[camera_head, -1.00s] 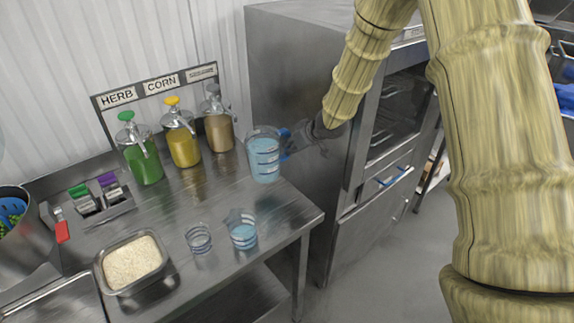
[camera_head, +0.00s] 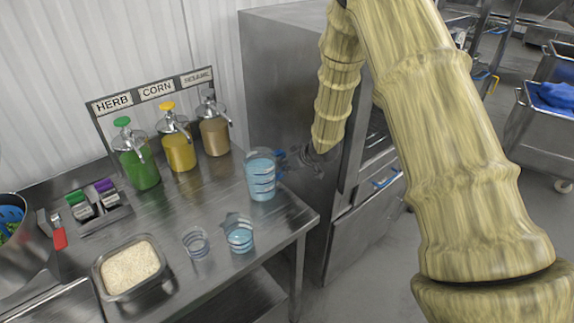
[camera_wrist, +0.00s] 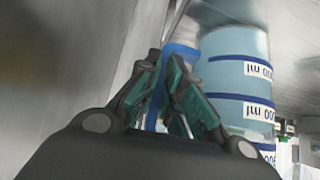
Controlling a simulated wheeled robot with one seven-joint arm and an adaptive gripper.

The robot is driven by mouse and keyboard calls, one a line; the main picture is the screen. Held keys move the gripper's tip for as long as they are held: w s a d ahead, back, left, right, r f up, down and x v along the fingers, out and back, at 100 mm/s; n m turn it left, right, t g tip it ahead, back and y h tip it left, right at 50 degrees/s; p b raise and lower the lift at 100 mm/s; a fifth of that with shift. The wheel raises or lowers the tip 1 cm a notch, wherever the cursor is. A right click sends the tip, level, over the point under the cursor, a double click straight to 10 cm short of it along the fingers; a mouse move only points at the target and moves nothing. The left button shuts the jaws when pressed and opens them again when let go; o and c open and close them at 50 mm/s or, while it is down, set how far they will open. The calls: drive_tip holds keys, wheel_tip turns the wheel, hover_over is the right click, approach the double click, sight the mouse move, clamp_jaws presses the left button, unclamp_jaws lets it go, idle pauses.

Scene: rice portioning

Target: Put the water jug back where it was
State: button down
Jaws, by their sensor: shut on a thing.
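The water jug (camera_head: 261,178) is a clear measuring jug with blue bands, a blue handle and light blue water. It is upright at the right end of the steel table (camera_head: 215,205); whether its base touches the top I cannot tell. My gripper (camera_head: 284,164) comes from the right and is shut on the jug's blue handle. In the wrist view my gripper's fingertips (camera_wrist: 172,85) close around the blue handle (camera_wrist: 178,62), with the jug body (camera_wrist: 238,80) to the right.
A smaller jug with blue water (camera_head: 239,236) and an empty clear cup (camera_head: 196,243) stand nearer the front edge. A rice tray (camera_head: 150,287) is left of them. Green (camera_head: 136,160), yellow (camera_head: 178,148) and tan (camera_head: 214,130) dispensers stand behind. A steel cabinet (camera_head: 290,80) is close on the right.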

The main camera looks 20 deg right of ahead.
idle(0.3)
drive_tip(key=c, duration=2)
unclamp_jaws()
drive_tip(key=shift+f, duration=0.1)
drive_tip(key=o, duration=0.4)
drive_tip(key=shift+o, duration=0.2)
drive_tip(key=b+v, duration=0.2)
drive_tip(key=v, duration=1)
drive_tip(key=shift+b, duration=0.35)
